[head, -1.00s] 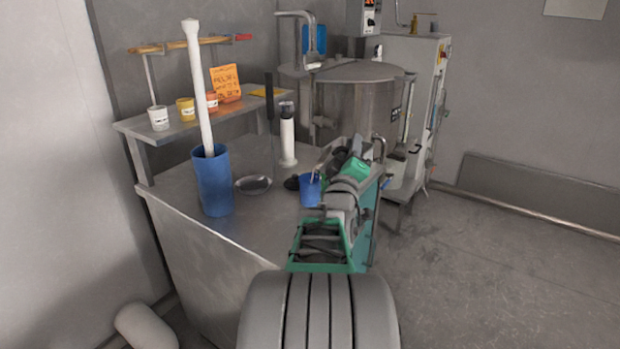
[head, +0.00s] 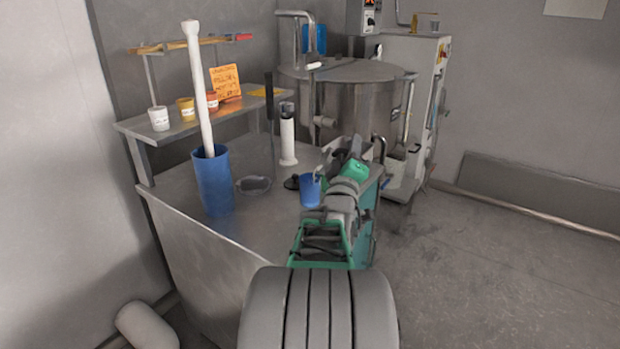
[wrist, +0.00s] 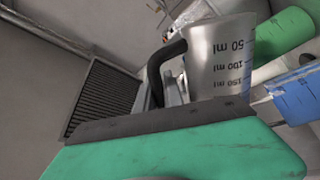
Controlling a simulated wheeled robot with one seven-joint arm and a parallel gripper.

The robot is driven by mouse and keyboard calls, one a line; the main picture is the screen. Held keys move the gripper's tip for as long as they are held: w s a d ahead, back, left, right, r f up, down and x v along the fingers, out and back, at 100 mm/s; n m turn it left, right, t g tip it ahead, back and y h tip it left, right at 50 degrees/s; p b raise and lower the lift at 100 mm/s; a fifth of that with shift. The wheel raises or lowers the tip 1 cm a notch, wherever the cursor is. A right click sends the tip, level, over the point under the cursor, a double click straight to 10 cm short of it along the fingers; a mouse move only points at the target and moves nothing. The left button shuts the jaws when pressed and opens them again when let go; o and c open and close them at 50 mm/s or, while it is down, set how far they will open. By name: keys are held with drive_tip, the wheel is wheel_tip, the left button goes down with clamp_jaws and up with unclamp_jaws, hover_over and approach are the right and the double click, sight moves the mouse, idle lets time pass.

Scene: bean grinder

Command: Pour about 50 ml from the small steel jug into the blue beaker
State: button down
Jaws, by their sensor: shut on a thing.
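The small steel jug (wrist: 217,55) shows in the wrist view, with ml markings and a black handle (wrist: 158,70). My gripper (wrist: 172,92) is shut on this handle. The jug looks tilted, but I cannot tell how far, and no liquid is visible. In the head view the blue beaker (head: 310,191) stands on the steel table, just left of my wrist. A blue marked surface at the right of the wrist view looks like this beaker (wrist: 296,95). My arm mostly hides the jug and the fingertips in the head view.
A tall blue container (head: 213,185) with a white rod stands on the table (head: 180,215) at left. A shelf (head: 180,128) holds small cups. A large steel vessel (head: 350,95) stands behind.

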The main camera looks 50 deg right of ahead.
drive_tip(key=shift+w+a+r+n+t+p, duration=0.1)
drive_tip(key=shift+w+a+n+t+p, duration=0.15)
drive_tip(key=shift+n+p, duration=0.3)
idle(0.7)
drive_tip(key=shift+d, duration=0.1)
drive_tip(key=f+m+b, duration=0.1)
drive_tip(key=b, duration=0.1)
drive_tip(key=s+f+m+g+b, duration=0.1)
drive_tip(key=m+b, duration=0.1)
drive_tip(key=d+f+m+g+b, duration=0.1)
drive_tip(key=b, duration=0.2)
drive_tip(key=shift+s+f+m, duration=0.1)
drive_tip(key=shift+s+m, duration=0.25)
drive_tip(key=shift+s, duration=0.05)
drive_tip(key=shift+s+d+m, duration=0.25)
drive_tip(key=shift+m, duration=0.35)
drive_tip(key=shift+d+r, duration=0.1)
drive_tip(key=shift+r, duration=0.25)
drive_tip(key=f+m+b, duration=0.1)
drive_tip(key=s+d+f+m+g+b, duration=0.1)
drive_tip(key=f+m+b, duration=0.1)
drive_tip(key=shift+s+d+f, duration=0.1)
drive_tip(key=shift+s+d, duration=0.15)
drive_tip(key=shift+s, duration=0.1)
drive_tip(key=shift+f+g, duration=0.1)
drive_tip(key=shift+g, duration=0.25)
